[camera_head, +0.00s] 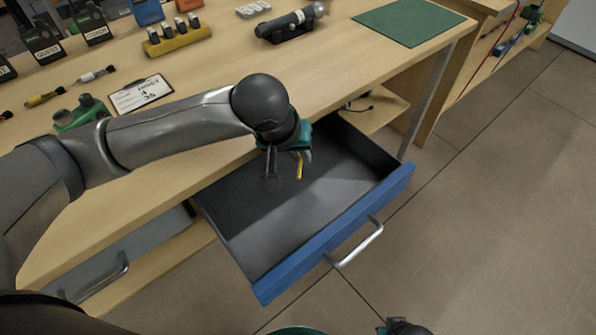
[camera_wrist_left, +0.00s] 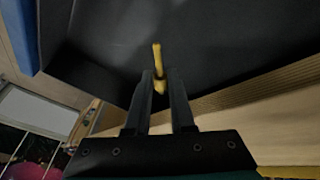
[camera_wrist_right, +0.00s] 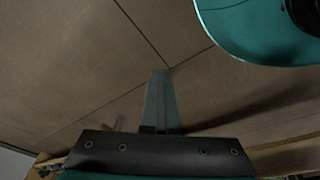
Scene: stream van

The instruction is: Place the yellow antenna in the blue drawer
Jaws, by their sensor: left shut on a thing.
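The blue drawer (camera_head: 335,238) is pulled out from under the workbench, and its dark grey inside shows no objects on the floor. My left gripper (camera_head: 284,180) is over the open drawer, near its bench side, pointing down. It is shut on the thin yellow antenna (camera_head: 299,166). In the left wrist view the antenna (camera_wrist_left: 158,62) sticks out past the fingertips, with the dark drawer beyond it. The blue front also shows at that view's left edge. My right gripper (camera_wrist_right: 160,72) is shut and empty above the tiled floor; only a bit of it shows in the head view's bottom edge.
The wooden bench top (camera_head: 215,75) carries a clipboard (camera_head: 140,94), a green object (camera_head: 82,113), radios (camera_head: 42,42), a yellow battery rack (camera_head: 178,38), a dark cylinder (camera_head: 290,24) and a green mat (camera_head: 408,20). A grey drawer (camera_head: 125,250) is at lower left. The floor at right is clear.

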